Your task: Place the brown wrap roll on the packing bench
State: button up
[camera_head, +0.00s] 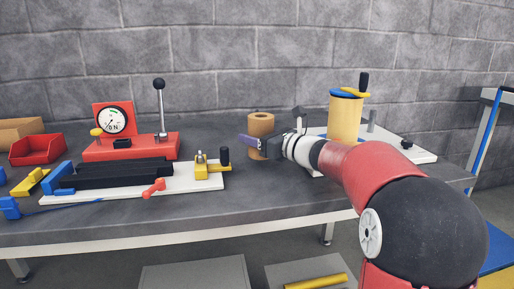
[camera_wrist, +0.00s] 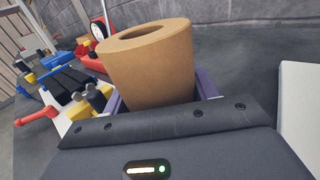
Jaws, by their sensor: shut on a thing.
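The brown wrap roll (camera_head: 261,125) is upright over the middle of the grey packing bench (camera_head: 273,186), in front of the wall. In the wrist view the roll (camera_wrist: 152,68) stands between the purple fingers, with its round hole facing up. My gripper (camera_head: 256,143) is shut on the roll, reaching in from the right; it also shows in the wrist view (camera_wrist: 158,95). The roll's base is partly hidden by the gripper, and I cannot tell whether it touches the bench top.
A red gauge press (camera_head: 130,146) and a white fixture plate (camera_head: 190,181) with a yellow clamp (camera_head: 206,167) stand left. A red bin (camera_head: 37,150) is at far left. A yellow cylinder (camera_head: 344,118) stands on a white plate at right. Bare bench lies in front.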

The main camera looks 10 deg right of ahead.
jog(key=shift+f, duration=1.3)
jog(key=shift+f, duration=0.1)
jog(key=o, duration=1.1)
jog(key=b+v, duration=0.1)
jog(key=v, duration=1.1)
jog(key=shift+d, duration=0.15)
